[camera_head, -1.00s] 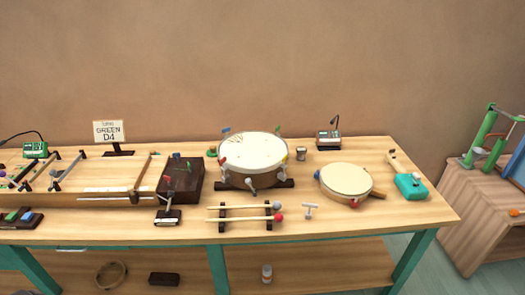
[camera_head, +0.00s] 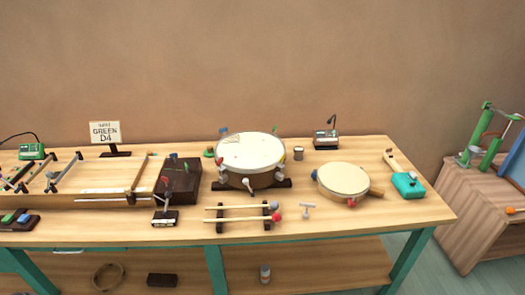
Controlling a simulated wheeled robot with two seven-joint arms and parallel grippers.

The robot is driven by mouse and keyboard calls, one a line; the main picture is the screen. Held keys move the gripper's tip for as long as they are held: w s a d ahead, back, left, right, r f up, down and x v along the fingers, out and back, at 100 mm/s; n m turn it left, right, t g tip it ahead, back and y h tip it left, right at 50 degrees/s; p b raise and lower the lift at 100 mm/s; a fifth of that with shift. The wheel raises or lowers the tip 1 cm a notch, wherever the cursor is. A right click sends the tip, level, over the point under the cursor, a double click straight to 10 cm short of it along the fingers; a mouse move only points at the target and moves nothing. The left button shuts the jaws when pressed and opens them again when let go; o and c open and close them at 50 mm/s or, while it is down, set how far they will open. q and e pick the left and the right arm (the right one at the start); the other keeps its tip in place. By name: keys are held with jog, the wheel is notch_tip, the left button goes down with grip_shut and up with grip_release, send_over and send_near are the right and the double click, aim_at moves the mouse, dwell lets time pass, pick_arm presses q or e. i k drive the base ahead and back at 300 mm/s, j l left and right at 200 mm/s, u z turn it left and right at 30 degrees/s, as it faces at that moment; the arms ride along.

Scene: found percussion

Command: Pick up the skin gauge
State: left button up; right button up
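No object is labelled as the skin gauge, so I cannot tell for certain which one it is. A small grey metal cylinder (camera_head: 298,154) stands on the table just right of the large drum (camera_head: 250,151) and is a possible match. Neither of my grippers is in view.
The wooden table (camera_head: 420,214) also holds a frame drum (camera_head: 343,179), a teal-ended tool (camera_head: 408,185), two mallets (camera_head: 235,218) on a rack, a T-shaped key (camera_head: 307,210) and a dark block (camera_head: 181,180). The front right of the tabletop is clear. A wooden cabinet (camera_head: 462,220) stands right.

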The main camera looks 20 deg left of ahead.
aim_at(299, 151)
jog(key=i+l+u, duration=0.3)
jog(key=i+l, duration=0.45)
jog(key=i, duration=0.1)
